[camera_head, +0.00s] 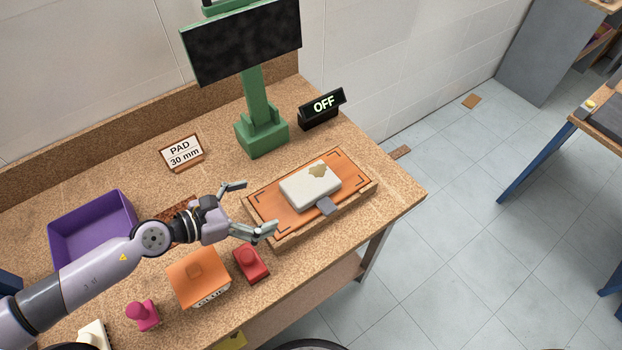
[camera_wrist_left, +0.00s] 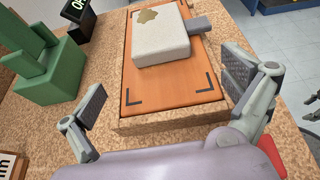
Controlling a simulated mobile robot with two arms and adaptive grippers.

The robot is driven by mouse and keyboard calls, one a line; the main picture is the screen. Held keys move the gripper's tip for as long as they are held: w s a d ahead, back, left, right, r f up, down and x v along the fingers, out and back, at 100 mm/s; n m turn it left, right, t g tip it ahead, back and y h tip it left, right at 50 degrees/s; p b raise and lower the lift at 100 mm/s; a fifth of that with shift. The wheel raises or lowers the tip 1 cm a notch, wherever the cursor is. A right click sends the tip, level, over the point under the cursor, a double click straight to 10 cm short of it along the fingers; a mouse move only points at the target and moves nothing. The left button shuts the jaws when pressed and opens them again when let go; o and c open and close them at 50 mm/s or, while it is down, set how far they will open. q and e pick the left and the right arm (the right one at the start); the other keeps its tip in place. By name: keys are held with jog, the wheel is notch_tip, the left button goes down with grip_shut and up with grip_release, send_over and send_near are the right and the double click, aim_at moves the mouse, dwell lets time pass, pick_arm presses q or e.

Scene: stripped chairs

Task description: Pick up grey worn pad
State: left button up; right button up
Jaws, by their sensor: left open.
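The grey worn pad (camera_head: 300,190) is a pale grey block with a brown worn patch on top. It lies on an orange mat in a shallow wooden tray (camera_head: 265,221), with a small dark grey tab at its near side. In the left wrist view the pad (camera_wrist_left: 158,43) is ahead, near the top. My left gripper (camera_head: 256,208) is open and empty at the tray's left end, its fingers spread and apart from the pad. Both fingers (camera_wrist_left: 165,85) show in the left wrist view.
A green stand with a dark screen (camera_head: 243,42) and a black OFF sign (camera_head: 321,108) stand behind the tray. A purple bin (camera_head: 92,225) is at left. A red block (camera_head: 251,264) and an orange glue box (camera_head: 198,279) stand in front, near the gripper.

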aim_at(287, 196)
pick_arm(q)
jog(key=x, duration=0.2)
jog(key=shift+w+d, duration=0.15)
jog(key=shift+d, duration=0.05)
jog(key=p+x, duration=0.1)
jog(key=x, duration=0.3)
jog(key=shift+w+d+f+p, duration=0.2)
jog(key=shift+p, duration=0.15)
jog(key=shift+w+d+f, duration=0.15)
jog(key=shift+d+f, duration=0.05)
jog(key=shift+c, duration=0.2)
jog(key=c, duration=1.2)
